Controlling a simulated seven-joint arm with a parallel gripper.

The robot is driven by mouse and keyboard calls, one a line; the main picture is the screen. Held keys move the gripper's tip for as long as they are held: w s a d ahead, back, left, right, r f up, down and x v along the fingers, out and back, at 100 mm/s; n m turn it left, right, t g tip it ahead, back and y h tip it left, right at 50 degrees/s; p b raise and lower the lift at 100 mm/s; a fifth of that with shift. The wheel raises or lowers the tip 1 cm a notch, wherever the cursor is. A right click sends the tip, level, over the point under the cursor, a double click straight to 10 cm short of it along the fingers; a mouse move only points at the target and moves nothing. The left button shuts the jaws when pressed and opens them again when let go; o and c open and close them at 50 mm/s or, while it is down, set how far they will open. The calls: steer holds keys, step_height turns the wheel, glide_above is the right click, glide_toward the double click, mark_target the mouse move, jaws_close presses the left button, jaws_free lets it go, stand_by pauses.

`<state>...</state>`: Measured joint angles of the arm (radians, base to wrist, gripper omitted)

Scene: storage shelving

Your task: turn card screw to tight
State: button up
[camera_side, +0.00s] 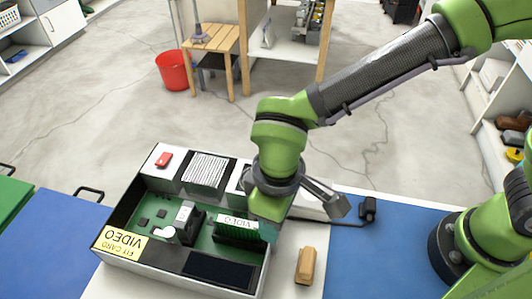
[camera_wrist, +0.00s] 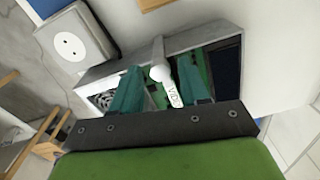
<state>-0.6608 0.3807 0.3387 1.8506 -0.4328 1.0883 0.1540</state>
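An open grey computer case (camera_side: 122,219) stands on the bench with a green board inside. A card with a white VIDEO label (camera_side: 236,221) stands upright in it; the label also shows in the wrist view (camera_wrist: 174,95). A white round knob (camera_wrist: 160,73), apparently the card screw, sits by the case edge near the label. My gripper (camera_wrist: 160,85) points down over the case, its two teal fingers apart, with knob and label showing between them. It also shows in the side view (camera_side: 268,230), beside the card. Finger contact and the screw's tightness cannot be told.
A brown-handled tool or block (camera_side: 306,265) lies right of the case. A small black device (camera_side: 367,209) with a cable is behind it. Blue mats (camera_side: 375,255) lie on both sides.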

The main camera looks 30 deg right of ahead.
steer(key=shift+o, duration=0.2)
steer(key=shift+r, duration=0.1)
step_height(320, 180, up, 17)
stand_by(0.5)
steer(key=shift+w, duration=0.1)
steer(key=d+f+m+t+y, duration=0.1)
steer(key=d+f+m+t, duration=0.2)
steer(key=d, duration=2.6)
steer(key=m+t, duration=0.4)
steer(key=m, duration=0.4)
steer(key=shift+d+y, duration=0.2)
steer(key=shift+y, duration=0.2)
steer(key=shift+a, duration=0.1)
